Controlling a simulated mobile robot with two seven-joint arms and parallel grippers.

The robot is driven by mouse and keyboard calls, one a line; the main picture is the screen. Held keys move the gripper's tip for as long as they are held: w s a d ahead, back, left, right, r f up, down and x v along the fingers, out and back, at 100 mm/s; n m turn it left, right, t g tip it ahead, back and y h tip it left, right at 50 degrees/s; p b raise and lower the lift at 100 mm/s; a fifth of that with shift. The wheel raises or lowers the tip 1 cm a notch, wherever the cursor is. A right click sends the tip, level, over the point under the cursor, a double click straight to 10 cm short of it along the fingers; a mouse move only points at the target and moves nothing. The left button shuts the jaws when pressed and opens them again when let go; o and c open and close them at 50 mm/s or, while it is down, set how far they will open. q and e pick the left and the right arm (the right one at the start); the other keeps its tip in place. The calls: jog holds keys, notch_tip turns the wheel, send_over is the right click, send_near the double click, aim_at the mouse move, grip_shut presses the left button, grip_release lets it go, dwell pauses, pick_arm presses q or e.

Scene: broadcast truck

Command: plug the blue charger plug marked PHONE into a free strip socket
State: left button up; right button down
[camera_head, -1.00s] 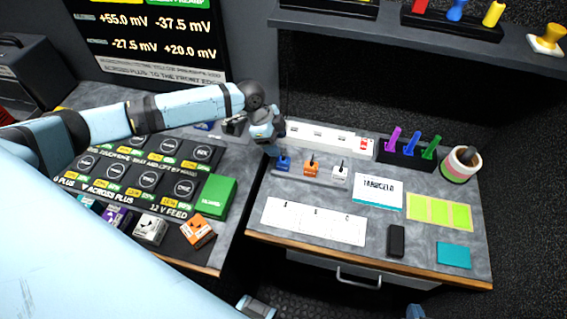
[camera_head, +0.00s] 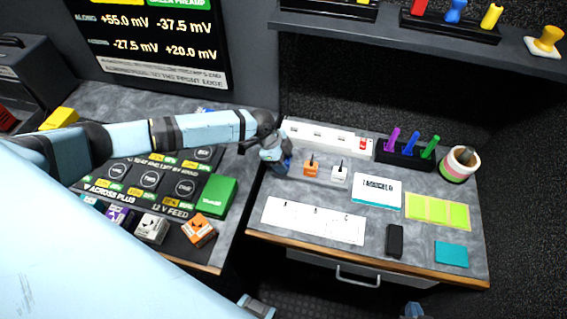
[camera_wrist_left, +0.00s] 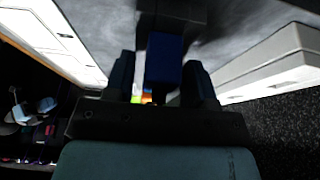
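The blue charger plug (camera_head: 284,172) stands at the left end of a row, mostly hidden by my left gripper (camera_head: 281,165) in the head view. In the left wrist view the blue plug (camera_wrist_left: 165,58) lies between the two fingers of the left gripper (camera_wrist_left: 163,88). A gap shows beside the plug, so the fingers look open around it. Its PHONE marking cannot be read. The white socket strip (camera_head: 320,138) lies behind the row, with several sockets and a red switch at its right end.
An orange plug (camera_head: 311,166) and a white plug (camera_head: 339,172) stand just right of the blue one. A black holder (camera_head: 403,157) with coloured pegs and a cup (camera_head: 458,164) stand further right. A white labelled card (camera_head: 314,221) lies in front. A shelf (camera_head: 420,37) overhangs the back.

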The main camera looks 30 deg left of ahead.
pick_arm(q)
jog(key=c, duration=0.7)
jog(key=shift+r, duration=0.1)
